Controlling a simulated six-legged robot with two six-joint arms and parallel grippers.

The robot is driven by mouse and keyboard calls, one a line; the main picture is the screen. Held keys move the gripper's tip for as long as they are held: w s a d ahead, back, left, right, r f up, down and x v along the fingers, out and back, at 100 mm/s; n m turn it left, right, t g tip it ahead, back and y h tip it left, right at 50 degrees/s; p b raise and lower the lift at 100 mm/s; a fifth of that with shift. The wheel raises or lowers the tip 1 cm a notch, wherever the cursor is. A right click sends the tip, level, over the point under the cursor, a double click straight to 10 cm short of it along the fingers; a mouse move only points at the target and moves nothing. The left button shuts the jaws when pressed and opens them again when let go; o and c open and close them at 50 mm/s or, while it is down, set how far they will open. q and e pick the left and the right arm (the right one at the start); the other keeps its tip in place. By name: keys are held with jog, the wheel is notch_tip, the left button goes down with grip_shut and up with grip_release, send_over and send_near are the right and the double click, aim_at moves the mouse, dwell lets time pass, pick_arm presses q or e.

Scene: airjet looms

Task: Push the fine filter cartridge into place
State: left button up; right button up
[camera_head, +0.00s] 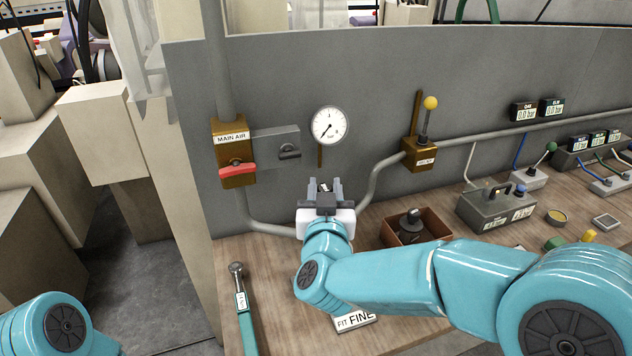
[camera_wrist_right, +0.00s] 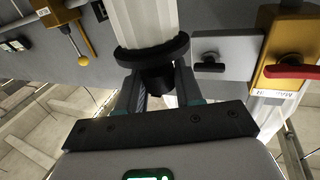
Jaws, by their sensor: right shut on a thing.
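The fine filter cartridge is most likely the white ribbed cylinder (camera_wrist_right: 147,22) with a black end flange in the right wrist view. My right gripper (camera_wrist_right: 157,88) is shut on the dark stub (camera_wrist_right: 157,78) below that flange. In the head view my right gripper (camera_head: 325,185) points at the grey panel below the gauge, and its hand and fingers hide most of what it holds. Whether the cartridge's far end touches a seat is hidden. Of my left arm only a teal link shows at bottom left; its gripper is out of view.
A gauge (camera_head: 328,125), the MAIN AIR valve (camera_head: 234,152) and a yellow-knobbed lever valve (camera_head: 421,150) are on the panel, with pipes around them. On the bench are a brown tray (camera_head: 441,227) with a dark part, a torque wrench (camera_head: 243,305) and a FIT FINE label (camera_head: 358,318).

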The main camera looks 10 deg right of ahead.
jog(key=shift+w+d, duration=0.1)
jog(key=shift+d, duration=0.25)
jog(key=shift+w+d+r+m+h+p, duration=0.1)
jog(key=shift+w+d+m+h+p, duration=0.1)
jog(key=shift+d+p, duration=0.2)
jog(key=shift+w+d+r+m+h+p, duration=0.1)
jog(key=shift+d+h+p, duration=0.1)
jog(key=shift+d+p, duration=0.15)
pick_arm(q)
jog(key=shift+v, duration=1.2)
pick_arm(e)
jog(key=shift+d, duration=0.5)
pick_arm(q)
jog(key=shift+w, duration=0.1)
jog(key=shift+f, duration=0.15)
notch_tip(320, 180, down, 5)
jog(key=b, duration=0.5)
jog(key=shift+f+b, duration=0.25)
jog(key=shift+b, duration=0.05)
pick_arm(e)
notch_tip(320, 180, down, 6)
jog(key=shift+r, duration=0.1)
